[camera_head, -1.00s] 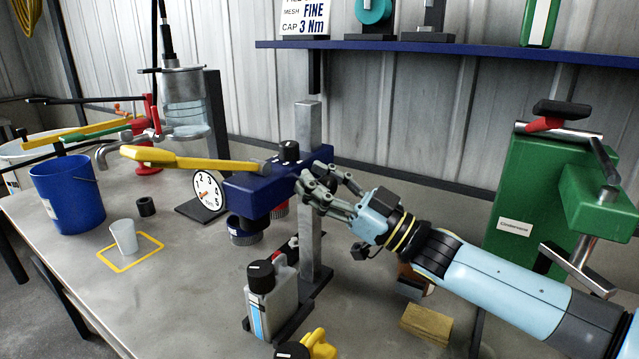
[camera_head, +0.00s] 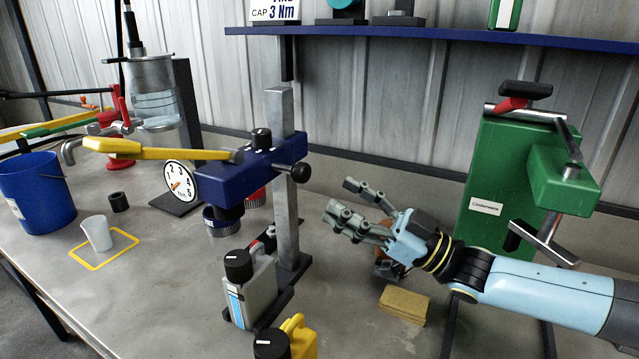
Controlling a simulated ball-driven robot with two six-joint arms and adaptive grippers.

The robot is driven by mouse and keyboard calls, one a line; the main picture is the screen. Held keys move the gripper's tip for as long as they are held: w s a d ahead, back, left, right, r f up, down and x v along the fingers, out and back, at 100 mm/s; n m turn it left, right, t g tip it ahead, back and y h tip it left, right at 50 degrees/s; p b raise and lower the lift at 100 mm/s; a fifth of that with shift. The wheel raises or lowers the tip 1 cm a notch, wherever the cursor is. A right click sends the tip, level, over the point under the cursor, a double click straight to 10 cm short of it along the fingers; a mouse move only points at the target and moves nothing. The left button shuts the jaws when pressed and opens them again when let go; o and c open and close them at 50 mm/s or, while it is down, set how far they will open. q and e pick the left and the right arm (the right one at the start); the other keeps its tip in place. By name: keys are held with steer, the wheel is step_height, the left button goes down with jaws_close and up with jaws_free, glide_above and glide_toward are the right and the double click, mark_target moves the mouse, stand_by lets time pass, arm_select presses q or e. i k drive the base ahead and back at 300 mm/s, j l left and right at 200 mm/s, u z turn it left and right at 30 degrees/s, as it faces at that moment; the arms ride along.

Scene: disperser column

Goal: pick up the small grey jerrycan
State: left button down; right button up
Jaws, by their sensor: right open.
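The small grey jerrycan (camera_head: 258,290) stands upright on the bench. It has a black cap and a blue-and-white label. It is beside the foot of the grey column, in front of the blue press head. My right gripper (camera_head: 352,204) is open and empty, its fingers pointing left. It is above the bench, to the right of the column and apart from the jerrycan. My left gripper is not in view.
A yellow jerrycan (camera_head: 299,338) stands just in front of the grey one. The grey column (camera_head: 285,190) with its blue head (camera_head: 240,178) and yellow lever (camera_head: 155,151) rises behind it. A tan block (camera_head: 404,304) and a green machine (camera_head: 500,190) are to the right.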

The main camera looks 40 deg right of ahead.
mark_target(248, 302)
steer(key=k+j, duration=0.35)
steer(key=j, duration=0.15)
steer(key=k+j, duration=0.75)
steer(key=j, duration=0.25)
